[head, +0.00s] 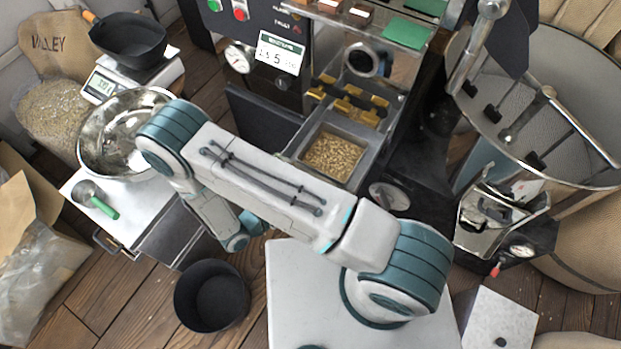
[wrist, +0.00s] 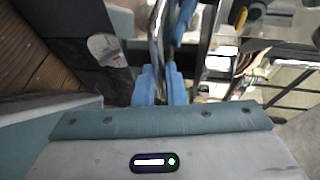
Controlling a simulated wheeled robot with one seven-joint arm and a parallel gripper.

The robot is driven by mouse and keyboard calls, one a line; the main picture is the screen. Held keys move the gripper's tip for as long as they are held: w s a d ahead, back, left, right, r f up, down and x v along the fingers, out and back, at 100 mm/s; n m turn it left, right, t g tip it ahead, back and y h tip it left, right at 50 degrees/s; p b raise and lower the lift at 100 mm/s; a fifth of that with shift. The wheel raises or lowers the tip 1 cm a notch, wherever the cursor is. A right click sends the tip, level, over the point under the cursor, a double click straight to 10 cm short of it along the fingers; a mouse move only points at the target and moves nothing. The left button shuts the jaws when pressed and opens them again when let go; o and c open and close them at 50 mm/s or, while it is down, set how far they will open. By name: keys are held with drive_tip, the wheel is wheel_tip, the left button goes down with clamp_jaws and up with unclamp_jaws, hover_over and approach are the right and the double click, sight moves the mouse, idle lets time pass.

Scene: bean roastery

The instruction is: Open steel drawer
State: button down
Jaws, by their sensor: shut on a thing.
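The steel drawer (head: 290,152) is at the roaster's front, in the middle of the head view. It is a grey, open-topped box with beans in it. My arm covers its near end, so its handle and front are hidden there. In the wrist view my gripper (wrist: 161,88) has its blue fingers shut on a shiny curved bar handle (wrist: 157,40), which runs up the picture. My gripper is hidden behind my own arm in the head view. I cannot tell exactly how far the drawer is out.
A black bucket (head: 190,298) stands on the wooden floor. A white-topped bench (head: 133,225) with its own bar handle and a steel bowl (head: 97,150) is at left. A round steel tub (head: 612,178) is at right. Clear floor (head: 92,290) shows at lower left.

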drive_tip(key=shift+s+a, duration=0.7)
drive_tip(key=shift+s, duration=0.3)
drive_tip(key=c, duration=1.5)
unclamp_jaws()
drive_tip(key=shift+a, duration=0.1)
drive_tip(key=v, duration=1.3)
drive_tip(key=shift+s+a, duration=0.2)
drive_tip(key=shift+a, duration=0.1)
drive_tip(key=shift+r, duration=0.1)
